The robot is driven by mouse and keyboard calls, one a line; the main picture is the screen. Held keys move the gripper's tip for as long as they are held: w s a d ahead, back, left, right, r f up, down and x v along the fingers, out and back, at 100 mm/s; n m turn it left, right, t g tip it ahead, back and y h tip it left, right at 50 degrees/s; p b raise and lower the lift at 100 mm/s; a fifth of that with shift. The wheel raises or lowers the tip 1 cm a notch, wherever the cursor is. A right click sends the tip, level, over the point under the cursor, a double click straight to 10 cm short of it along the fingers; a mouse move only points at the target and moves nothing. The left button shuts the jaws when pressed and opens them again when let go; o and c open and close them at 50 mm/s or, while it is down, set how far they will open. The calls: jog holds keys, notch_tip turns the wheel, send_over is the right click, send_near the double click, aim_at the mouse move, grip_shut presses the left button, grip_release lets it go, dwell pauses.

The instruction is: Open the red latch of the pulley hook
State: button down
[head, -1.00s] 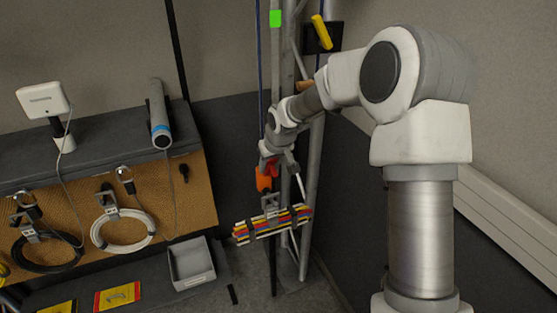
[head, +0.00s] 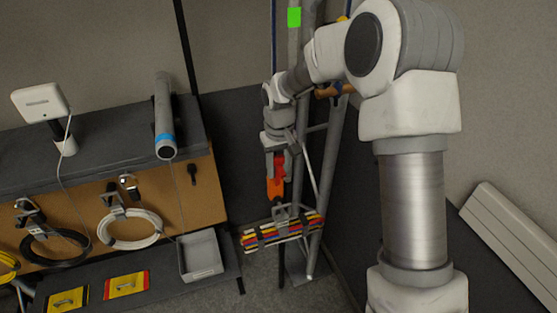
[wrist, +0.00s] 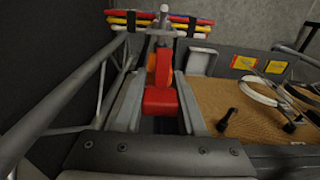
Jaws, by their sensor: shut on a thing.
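The red latch (wrist: 161,101) sits at the near end of the pulley hook's orange body (wrist: 163,66) in the wrist view. In the head view the latch (head: 280,165) is above the orange body (head: 275,189). My gripper (head: 278,168) points down from above, and its fingers (wrist: 160,104) lie on either side of the latch, shut on it. The pulley hook hangs upright, with a bundle of red, yellow, white and black cables (head: 284,231) below it, held by a grey metal fitting. The fingers partly hide the latch in the head view.
Metal truss tubes (head: 325,180) stand just right of the hook. To the left are a pegboard bench with coiled white cable (head: 129,229) and black cable (head: 57,246), and a grey tray (head: 201,256). A wall is at the right.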

jog(key=shift+w+f+g, duration=0.1)
jog(key=shift+w+g, duration=0.05)
jog(key=shift+g, duration=0.15)
dwell(0.4)
jog(key=shift+c, duration=2.4)
grip_release()
notch_tip(320, 180, up, 18)
jog(key=b, duration=0.1)
jog(key=shift+f, duration=0.25)
